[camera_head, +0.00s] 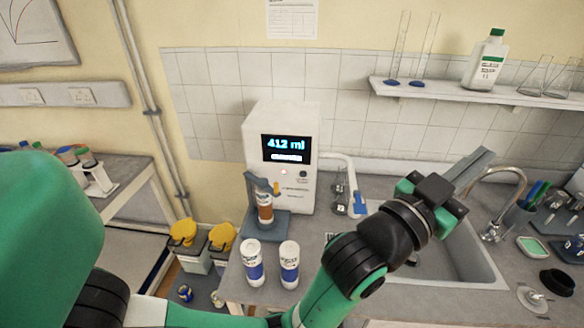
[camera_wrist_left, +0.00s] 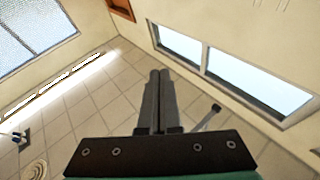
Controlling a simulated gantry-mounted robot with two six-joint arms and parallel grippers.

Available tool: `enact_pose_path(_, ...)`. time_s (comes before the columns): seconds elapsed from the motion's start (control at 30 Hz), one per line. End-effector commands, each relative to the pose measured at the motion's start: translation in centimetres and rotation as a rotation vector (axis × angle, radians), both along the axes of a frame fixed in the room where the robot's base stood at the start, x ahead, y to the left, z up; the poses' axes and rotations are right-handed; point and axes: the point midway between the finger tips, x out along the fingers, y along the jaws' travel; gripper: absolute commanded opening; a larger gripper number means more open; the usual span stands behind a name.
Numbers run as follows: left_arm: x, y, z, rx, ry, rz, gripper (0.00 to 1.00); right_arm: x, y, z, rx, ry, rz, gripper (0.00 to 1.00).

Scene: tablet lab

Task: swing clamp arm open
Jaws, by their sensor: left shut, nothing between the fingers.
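The white dispenser (camera_head: 292,128) stands on the counter against the tiled wall, its screen reading 412 ml. At its front left, a grey-blue clamp arm (camera_head: 258,182) with an orange tip lies across the top of a brown bottle (camera_head: 265,209). The bottle stands upright on the grey base plate (camera_head: 270,226). My left gripper (camera_head: 482,160) is over the sink area, well to the right of the clamp and pointing away from it. In the left wrist view its two fingers (camera_wrist_left: 159,75) are together and empty. My right gripper is not in view.
Two white and blue bottles (camera_head: 271,265) stand at the counter's front. A hose with a blue-tipped nozzle (camera_head: 357,200) is right of the dispenser. The sink (camera_head: 470,268) and tap (camera_head: 493,232) are by my left arm. Yellow-lidded bins (camera_head: 184,236) stand left of the counter.

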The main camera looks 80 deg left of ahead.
Motion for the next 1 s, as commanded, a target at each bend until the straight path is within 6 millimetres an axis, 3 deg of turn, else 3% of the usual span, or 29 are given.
enact_pose_path(0.03,0.9,4.0,-1.7,0.025,0.131,0.135,0.00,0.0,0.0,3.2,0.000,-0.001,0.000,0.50)
enact_pose_path(0.17,-0.3,12.4,-10.8,0.123,0.414,0.443,0.00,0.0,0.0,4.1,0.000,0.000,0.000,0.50)
enact_pose_path(0.3,-5.4,19.9,-20.1,0.275,0.732,0.738,0.00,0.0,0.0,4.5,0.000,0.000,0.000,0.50)
enact_pose_path(0.4,-10.4,23.7,-25.8,0.409,0.961,0.911,0.00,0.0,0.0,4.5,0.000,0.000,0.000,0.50)
enact_pose_path(0.5,-15.1,25.9,-29.9,0.546,1.160,1.032,0.00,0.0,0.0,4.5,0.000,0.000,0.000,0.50)
enact_pose_path(0.6,-18.4,26.9,-32.5,0.659,1.305,1.102,0.00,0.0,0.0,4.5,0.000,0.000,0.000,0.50)
enact_pose_path(0.7,-20.2,27.2,-33.7,0.724,1.381,1.133,0.00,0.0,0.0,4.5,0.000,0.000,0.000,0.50)
enact_pose_path(1.0,-20.5,27.3,-33.9,0.744,1.397,1.142,0.00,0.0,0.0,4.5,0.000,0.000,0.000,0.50)
